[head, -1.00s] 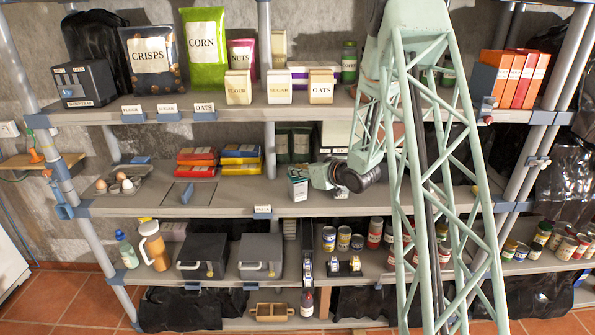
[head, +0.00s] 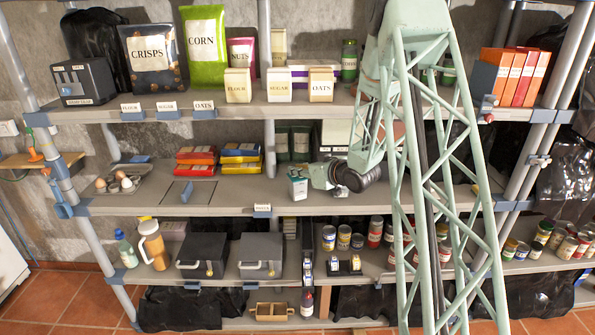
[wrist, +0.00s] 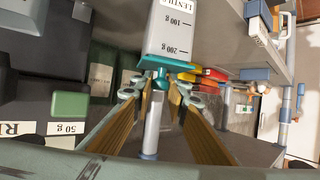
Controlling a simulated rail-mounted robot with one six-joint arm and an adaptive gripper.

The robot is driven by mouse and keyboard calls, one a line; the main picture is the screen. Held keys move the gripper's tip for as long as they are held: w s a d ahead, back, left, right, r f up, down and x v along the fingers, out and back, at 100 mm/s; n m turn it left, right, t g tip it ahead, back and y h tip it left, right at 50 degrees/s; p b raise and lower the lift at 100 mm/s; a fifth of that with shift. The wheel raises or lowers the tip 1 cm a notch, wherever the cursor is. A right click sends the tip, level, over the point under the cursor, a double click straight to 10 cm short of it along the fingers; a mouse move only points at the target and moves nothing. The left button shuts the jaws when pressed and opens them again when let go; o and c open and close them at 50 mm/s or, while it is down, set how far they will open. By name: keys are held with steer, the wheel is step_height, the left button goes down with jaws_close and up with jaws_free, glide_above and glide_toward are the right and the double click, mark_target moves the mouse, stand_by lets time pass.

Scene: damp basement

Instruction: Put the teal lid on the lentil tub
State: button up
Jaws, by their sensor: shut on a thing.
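The lentil tub (head: 298,191) is a small pale container on the middle shelf. In the wrist view the tub (wrist: 175,30) appears upside down, with gram marks on its side. The teal lid (wrist: 178,63) lies across the tub's mouth, with its knob towards me; I cannot tell whether it is fully seated. My gripper (wrist: 161,92) is shut on the lid's knob between its wooden-looking finger pads. In the head view my gripper (head: 309,174) reaches the tub's top from the right, and its fingertips are too small to make out.
Red and yellow packets (head: 197,160) and an egg tray (head: 113,183) stand left on the same shelf (head: 225,196). Dark containers are behind the tub. The upper shelf (head: 225,112) hangs overhead. Bare shelf lies left of the tub.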

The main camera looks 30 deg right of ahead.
stand_by(0.3)
steer(key=o, duration=0.8)
steer(key=shift+s, duration=0.15)
steer(key=shift+v, duration=5.9)
steer(key=shift+a+r, duration=0.1)
steer(key=shift+r, duration=0.1)
